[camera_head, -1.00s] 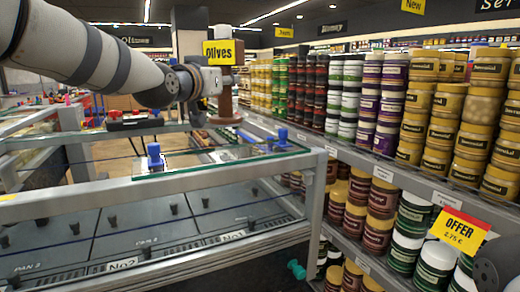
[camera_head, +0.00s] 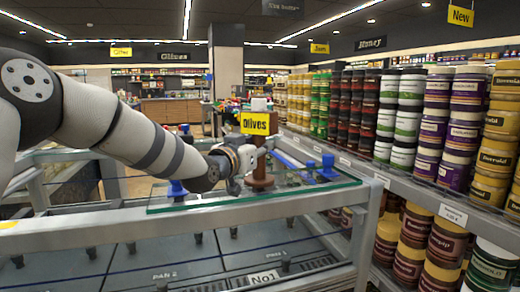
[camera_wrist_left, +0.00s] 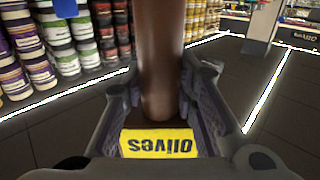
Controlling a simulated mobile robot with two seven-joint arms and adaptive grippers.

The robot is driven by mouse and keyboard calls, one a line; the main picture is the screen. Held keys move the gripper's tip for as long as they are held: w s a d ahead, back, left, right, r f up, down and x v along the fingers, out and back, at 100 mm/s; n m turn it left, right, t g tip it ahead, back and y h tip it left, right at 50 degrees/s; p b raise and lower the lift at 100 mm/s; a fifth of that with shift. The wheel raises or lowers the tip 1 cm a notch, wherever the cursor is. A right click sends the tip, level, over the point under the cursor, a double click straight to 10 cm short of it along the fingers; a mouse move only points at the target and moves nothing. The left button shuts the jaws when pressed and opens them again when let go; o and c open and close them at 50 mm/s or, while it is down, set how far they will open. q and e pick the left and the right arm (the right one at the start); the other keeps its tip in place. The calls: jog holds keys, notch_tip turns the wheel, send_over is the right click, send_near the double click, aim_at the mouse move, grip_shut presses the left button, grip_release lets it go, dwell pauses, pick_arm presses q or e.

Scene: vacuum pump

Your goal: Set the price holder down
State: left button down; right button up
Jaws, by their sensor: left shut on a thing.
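The price holder (camera_head: 264,172) is a brown wooden post with a yellow "Olives" sign (camera_head: 259,123). It stands upright at the glass top of the counter, its base over the glass; I cannot tell whether it touches. My left gripper (camera_head: 252,160) is shut around the post from the left. In the left wrist view the brown post (camera_wrist_left: 161,60) lies between the two fingers, and the yellow sign (camera_wrist_left: 158,143) shows upside down below it. My right gripper is not in view.
The glass top (camera_head: 225,197) is carried by a metal-framed counter (camera_head: 90,221). Blue fittings (camera_head: 177,188) sit on the glass left and right of the holder. Shelves of stacked jars (camera_head: 408,125) run along the right side.

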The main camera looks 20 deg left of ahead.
pick_arm(q)
jog(key=shift+s+d+r, duration=0.15)
jog(key=shift+s+r, duration=0.1)
jog(key=shift+s, duration=0.25)
jog(key=shift+w+f, duration=0.2)
jog(key=shift+w, duration=0.15)
jog(key=c, duration=1.4)
grip_release()
jog(key=shift+o, duration=0.5)
jog(key=shift+s+r, duration=0.1)
